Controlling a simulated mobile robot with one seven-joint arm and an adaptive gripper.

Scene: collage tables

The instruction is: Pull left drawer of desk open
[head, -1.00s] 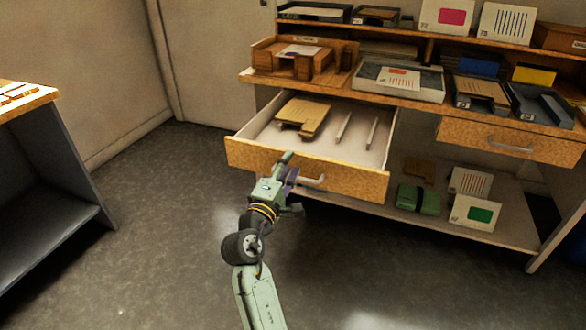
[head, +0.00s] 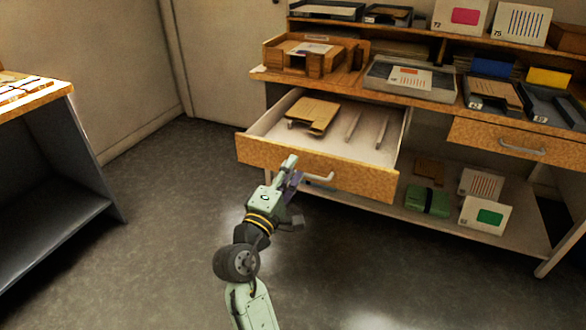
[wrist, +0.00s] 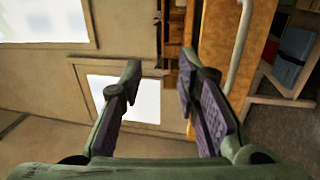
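The left drawer of the desk is pulled out, its wooden front (head: 350,184) standing well forward of the desk (head: 350,98). Its pale handle (head: 319,178) is on the front, just right of my gripper (head: 293,180). In the wrist view my gripper (wrist: 158,68) is open, with nothing between its fingers. The handle (wrist: 240,50) shows there outside the right finger, beside the drawer front (wrist: 212,45). The handle is not gripped. Whether a finger touches the drawer front I cannot tell. A wooden piece (head: 313,115) and two pale bars lie in the drawer.
The right drawer (head: 510,137) is shut. Trays and boxes stand on the desk top, and a green box (head: 427,201) lies on the lower shelf. A separate table (head: 50,99) stands at the left. The floor (head: 160,230) between is clear.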

